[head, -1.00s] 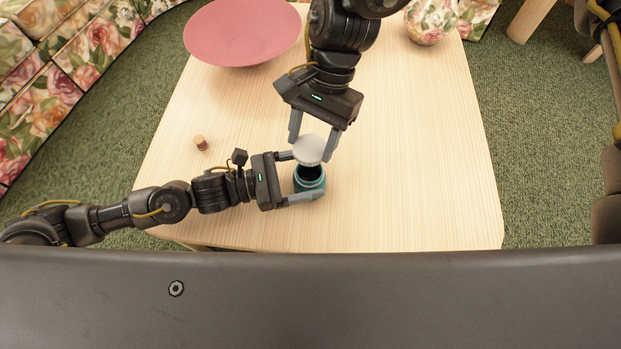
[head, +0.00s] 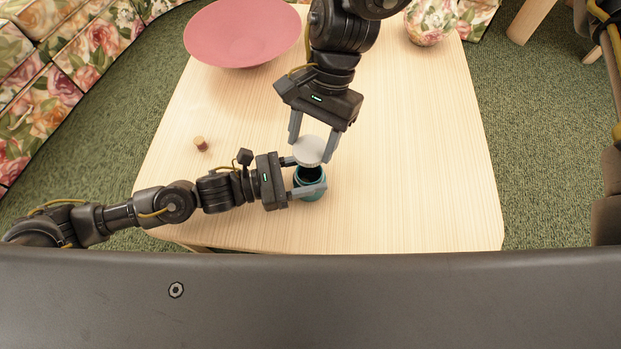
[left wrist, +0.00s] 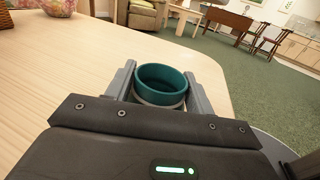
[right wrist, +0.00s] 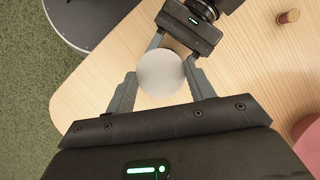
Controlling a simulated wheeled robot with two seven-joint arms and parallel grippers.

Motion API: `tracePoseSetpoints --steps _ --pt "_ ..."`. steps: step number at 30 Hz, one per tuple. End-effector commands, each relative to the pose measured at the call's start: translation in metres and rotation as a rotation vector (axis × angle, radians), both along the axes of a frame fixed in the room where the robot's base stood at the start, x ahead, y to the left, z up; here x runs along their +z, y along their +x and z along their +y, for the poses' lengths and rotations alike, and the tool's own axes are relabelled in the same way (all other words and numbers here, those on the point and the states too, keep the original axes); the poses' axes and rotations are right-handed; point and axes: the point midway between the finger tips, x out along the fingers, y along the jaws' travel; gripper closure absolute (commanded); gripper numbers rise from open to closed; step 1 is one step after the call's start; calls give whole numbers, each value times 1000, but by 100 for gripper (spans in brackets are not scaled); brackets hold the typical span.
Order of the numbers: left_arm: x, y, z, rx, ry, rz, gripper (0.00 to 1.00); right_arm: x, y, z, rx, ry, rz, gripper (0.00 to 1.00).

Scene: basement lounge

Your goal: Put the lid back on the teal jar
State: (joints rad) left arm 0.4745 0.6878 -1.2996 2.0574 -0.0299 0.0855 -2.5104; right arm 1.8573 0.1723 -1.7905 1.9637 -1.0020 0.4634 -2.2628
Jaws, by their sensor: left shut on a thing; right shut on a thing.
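The teal jar (head: 312,192) stands upright and open-topped near the table's front edge; its dark inside shows in the head view. It also shows in the left wrist view (left wrist: 160,79), between the fingers. My left gripper (head: 308,175) is shut on the jar, one finger on each side. The white round lid (head: 310,150) is in my right gripper (head: 313,148), which is shut on its edges. The lid is above the jar's far side in the head view, apart from its mouth. In the right wrist view the lid (right wrist: 161,72) hides the jar.
The pale wooden table (head: 420,150) is clear on the right. A small cork-like piece (head: 201,144) stands left of the jar. A large pink bowl (head: 243,35) is at the back left, and a floral round vase (head: 430,24) at the back right.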

Motion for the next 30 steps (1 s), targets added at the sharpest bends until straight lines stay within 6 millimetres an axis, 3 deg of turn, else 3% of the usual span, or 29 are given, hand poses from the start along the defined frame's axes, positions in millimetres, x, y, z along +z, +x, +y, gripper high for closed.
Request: tracePoseSetpoints --steps 12,30 --pt "0 0 0 0 1 0 88 -47 -2 1 0 -1 -1 67" --pt "-1 0 0 0 1 0 88 -51 -2 1 0 0 -2 67"
